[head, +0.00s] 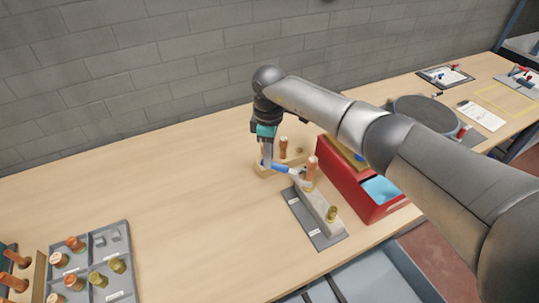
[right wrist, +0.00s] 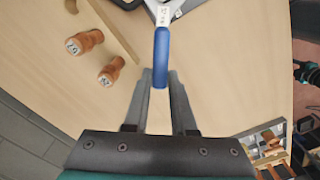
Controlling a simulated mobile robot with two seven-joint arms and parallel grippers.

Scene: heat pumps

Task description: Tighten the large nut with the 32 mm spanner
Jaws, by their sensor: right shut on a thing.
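My right gripper (head: 268,162) is shut on the blue handle of a spanner (head: 281,168). In the right wrist view the gripper (right wrist: 160,92) has the blue handle (right wrist: 161,60) between its fingers, with the pale metal head (right wrist: 163,12) pointing away. The spanner's head lies at a copper fitting (head: 312,168) standing on a pale block (head: 316,207). I cannot tell whether its jaw is around the nut or only beside it. A smaller brass fitting (head: 332,214) stands at the block's near end. My left gripper is not in view.
A red box (head: 362,198) is close on the right. A grey tray (head: 120,262) of fittings is at the left front. The table between is clear.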

